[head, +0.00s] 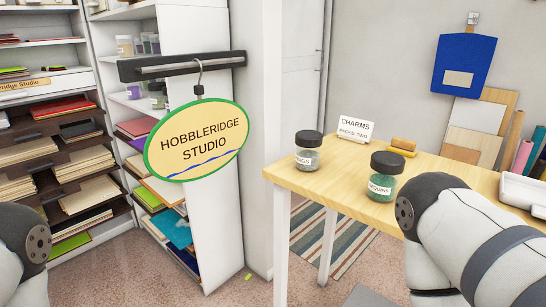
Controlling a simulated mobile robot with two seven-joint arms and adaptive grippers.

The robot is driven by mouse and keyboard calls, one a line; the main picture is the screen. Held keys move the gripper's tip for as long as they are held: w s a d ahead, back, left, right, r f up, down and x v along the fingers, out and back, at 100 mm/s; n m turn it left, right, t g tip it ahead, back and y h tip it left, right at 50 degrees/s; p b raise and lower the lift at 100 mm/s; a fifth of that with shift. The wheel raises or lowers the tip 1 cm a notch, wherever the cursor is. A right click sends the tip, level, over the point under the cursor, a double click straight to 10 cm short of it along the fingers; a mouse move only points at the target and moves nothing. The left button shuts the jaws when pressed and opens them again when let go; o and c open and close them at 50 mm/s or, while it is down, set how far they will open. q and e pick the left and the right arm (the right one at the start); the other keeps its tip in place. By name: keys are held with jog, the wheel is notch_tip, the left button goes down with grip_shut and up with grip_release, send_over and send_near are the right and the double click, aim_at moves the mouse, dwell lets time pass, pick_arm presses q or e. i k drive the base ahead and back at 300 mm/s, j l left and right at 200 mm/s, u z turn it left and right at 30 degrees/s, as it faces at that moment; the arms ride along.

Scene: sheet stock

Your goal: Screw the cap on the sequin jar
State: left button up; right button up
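The sequin jar (381,187) is clear, with green contents and a label that reads roughly "SEQUINS". It stands upright on the wooden table (345,193), near the front edge. A dark cap (388,162) sits on its top; I cannot tell whether it is screwed tight. Parts of my own arms show at the lower left and lower right, the right one close beside the table and the jar in the picture. Neither of my grippers is in view.
A similar dark-capped jar (306,159) with greyish contents stands left of it. Behind are a "CHARMS" card (356,129) and a yellow-orange item (402,146). A white tray (524,193) lies at right. A hanging "Hobbleridge Studio" sign (197,140) and shelves fill the left.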

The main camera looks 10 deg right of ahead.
aim_at(380, 189)
jog(key=z, duration=1.05)
jog(key=i+j+z, duration=0.4)
jog(key=j, duration=0.2)
jog(key=i+j+z, duration=0.2)
jog(key=k+j, duration=0.1)
